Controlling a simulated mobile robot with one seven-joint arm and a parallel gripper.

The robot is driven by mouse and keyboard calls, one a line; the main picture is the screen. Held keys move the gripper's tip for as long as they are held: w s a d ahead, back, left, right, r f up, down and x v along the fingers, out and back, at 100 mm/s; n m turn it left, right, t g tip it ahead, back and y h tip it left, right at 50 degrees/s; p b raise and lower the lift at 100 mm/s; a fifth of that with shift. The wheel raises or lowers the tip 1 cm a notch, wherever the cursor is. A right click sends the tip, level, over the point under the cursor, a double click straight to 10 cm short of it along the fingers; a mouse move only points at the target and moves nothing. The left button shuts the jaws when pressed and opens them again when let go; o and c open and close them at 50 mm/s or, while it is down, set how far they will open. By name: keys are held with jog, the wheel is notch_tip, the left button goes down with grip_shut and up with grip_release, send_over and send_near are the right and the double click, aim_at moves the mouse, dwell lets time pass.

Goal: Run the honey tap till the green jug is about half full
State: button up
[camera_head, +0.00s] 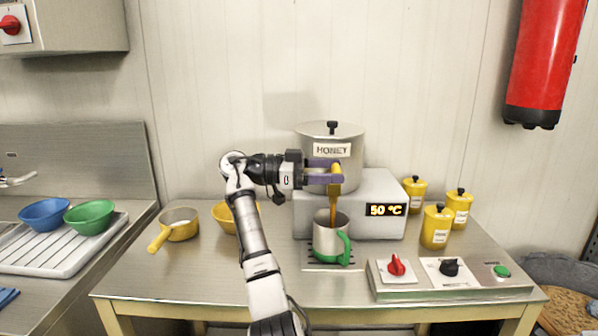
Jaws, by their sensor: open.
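The honey kettle (316,143), a lidded steel pot labelled HONEY, stands on a grey heater box. A yellow tap (336,188) is on its front. A brown-amber stream of honey (333,207) runs down from the tap into the green jug (324,243). The jug is steel with a green handle and a green base, upright on a dark grate below the tap. The honey level inside it cannot be made out. My gripper (328,172), with purple fingers, is open at the tap, in front of the kettle. Its fingers partly hide the tap, and contact is unclear.
The heater display (385,210) reads 50 °C. Yellow lidded canisters (437,227) stand right of it. A control panel (450,288) with red and black knobs and a green button is at front right. A yellow pan (178,230) and yellow bowl (224,217) stand left of my arm.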

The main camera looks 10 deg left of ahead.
jog(key=s+a+b, duration=0.1)
jog(key=s+a, duration=0.1)
jog(key=a, duration=1)
jog(key=shift+s+b, duration=0.25)
jog(key=shift+b, duration=0.1)
dwell(6.5)
